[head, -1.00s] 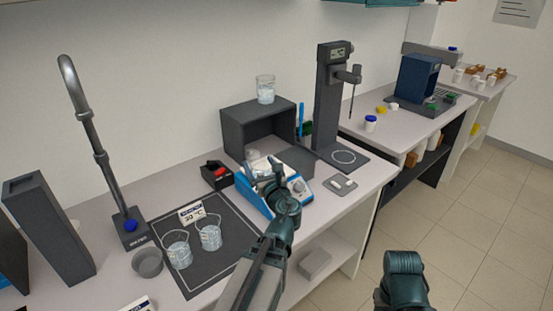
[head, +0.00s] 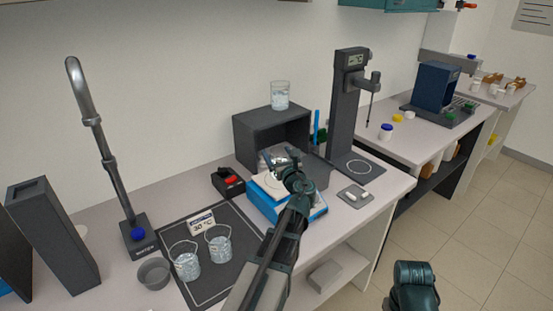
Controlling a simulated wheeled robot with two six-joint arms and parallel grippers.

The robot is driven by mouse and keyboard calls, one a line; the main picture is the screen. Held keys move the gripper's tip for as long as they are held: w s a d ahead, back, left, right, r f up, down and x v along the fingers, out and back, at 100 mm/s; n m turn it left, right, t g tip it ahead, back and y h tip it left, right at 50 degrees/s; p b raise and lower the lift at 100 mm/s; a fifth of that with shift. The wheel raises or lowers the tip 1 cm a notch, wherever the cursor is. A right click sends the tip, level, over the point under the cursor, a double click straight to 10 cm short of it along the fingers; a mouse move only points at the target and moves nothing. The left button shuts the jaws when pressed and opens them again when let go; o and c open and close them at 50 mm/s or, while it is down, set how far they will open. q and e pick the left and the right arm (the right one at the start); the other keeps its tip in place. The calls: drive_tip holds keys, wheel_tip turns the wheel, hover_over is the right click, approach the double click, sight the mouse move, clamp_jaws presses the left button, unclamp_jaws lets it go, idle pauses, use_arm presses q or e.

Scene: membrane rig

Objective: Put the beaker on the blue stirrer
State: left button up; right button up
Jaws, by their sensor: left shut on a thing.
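The blue stirrer (head: 262,203), with a pale top, stands on the bench in front of a dark open-fronted box. My left gripper (head: 279,164) is shut on a clear beaker (head: 268,154) over the rear of the stirrer, at the box's opening. My gripper and wrist hide part of the beaker and of the stirrer's top and front. I cannot tell whether the beaker touches the stirrer. At the lower right, a teal part of my right arm shows, but its fingers do not.
The dark box (head: 250,143) carries another beaker (head: 280,96). Two beakers with wire handles, left (head: 186,262) and right (head: 220,246), stand on a dark mat (head: 207,288). A tall dark stand (head: 345,115) rises at right. A black block with a red top (head: 229,184) sits left of the stirrer.

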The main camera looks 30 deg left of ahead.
use_arm(q)
drive_tip(key=shift+r, duration=0.1)
drive_tip(key=shift+w+a, duration=0.1)
drive_tip(key=shift+w, duration=0.25)
drive_tip(key=shift+w+a+f+b, duration=0.3)
drive_tip(key=shift+w, duration=0.2)
drive_tip(key=shift+w+a+f+b, duration=0.25)
drive_tip(key=shift+w+f, duration=0.05)
drive_tip(key=shift+w, duration=0.15)
wheel_tip(320, 180, down, 3)
drive_tip(key=b, duration=0.2)
drive_tip(key=shift+s+r+b, duration=0.15)
drive_tip(key=shift+r+b, duration=0.05)
drive_tip(key=shift+b, duration=0.15)
drive_tip(key=shift+d+f, duration=0.1)
drive_tip(key=shift+f, duration=0.15)
drive_tip(key=o, duration=1.4)
drive_tip(key=shift+r, duration=0.2)
